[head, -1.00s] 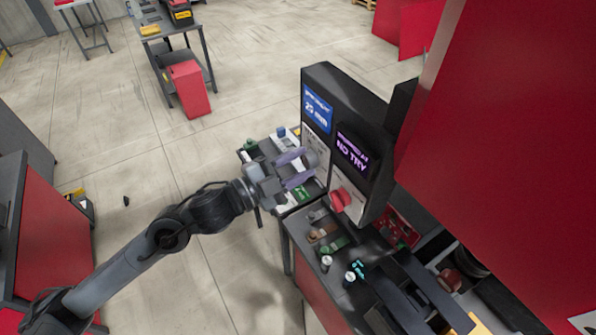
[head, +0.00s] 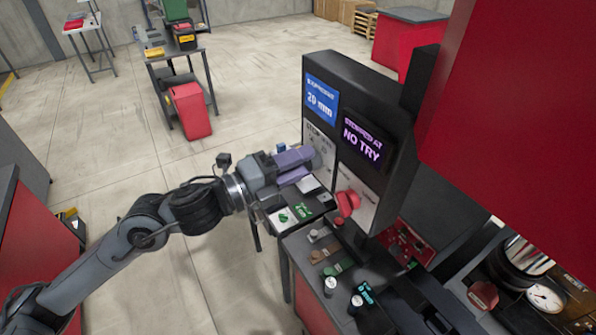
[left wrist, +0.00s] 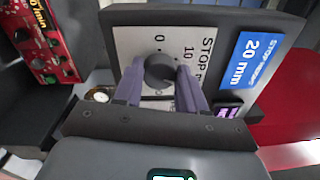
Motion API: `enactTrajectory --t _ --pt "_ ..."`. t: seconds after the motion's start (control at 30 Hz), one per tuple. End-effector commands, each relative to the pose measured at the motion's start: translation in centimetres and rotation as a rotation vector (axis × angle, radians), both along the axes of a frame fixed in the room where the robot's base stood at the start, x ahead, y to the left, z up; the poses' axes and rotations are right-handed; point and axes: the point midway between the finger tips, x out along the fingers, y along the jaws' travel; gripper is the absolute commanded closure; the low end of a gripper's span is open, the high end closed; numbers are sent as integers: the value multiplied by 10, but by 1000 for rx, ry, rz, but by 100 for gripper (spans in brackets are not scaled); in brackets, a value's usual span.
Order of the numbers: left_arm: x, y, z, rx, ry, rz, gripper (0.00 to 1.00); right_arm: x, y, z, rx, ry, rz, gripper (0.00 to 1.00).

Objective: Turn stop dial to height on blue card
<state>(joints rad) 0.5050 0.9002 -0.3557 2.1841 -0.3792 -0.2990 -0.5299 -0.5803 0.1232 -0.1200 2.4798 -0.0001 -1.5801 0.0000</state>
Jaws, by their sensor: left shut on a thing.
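The blue card (head: 321,101) on the black upright panel reads 20 mm; it also shows in the left wrist view (left wrist: 251,60). The stop dial (left wrist: 160,70) is a dark round knob on a pale plate (left wrist: 130,45) marked STOP with a number scale. My left gripper (left wrist: 160,85) has its purple fingers on both sides of the dial and is shut on it. In the head view the left gripper (head: 298,165) is against the panel and hides the dial. The dial's pointer setting cannot be read. My right gripper is not in view.
A purple display (head: 362,140) reads STOPPED AT NO TRY. A red knob (head: 347,202) sits below it. A red control box (head: 408,243) and several small parts lie on the bench nearby. A large red housing (head: 500,130) fills the right.

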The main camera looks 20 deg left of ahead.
Motion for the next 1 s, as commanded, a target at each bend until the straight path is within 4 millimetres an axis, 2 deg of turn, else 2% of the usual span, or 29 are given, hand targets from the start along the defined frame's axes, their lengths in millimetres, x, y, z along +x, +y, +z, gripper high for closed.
enactTrajectory --t 0.2,0.73,0.77,0.9,1.0 --pt "0 0 0 58 -44 0 90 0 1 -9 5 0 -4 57" --pt "0 0 1 76 -56 -1 90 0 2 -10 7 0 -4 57" --pt "0 0 1 76 -56 -1 57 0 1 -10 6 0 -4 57" --pt "0 0 1 75 -55 -1 35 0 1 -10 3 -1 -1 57" --pt "0 0 1 75 -55 -1 34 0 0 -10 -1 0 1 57"
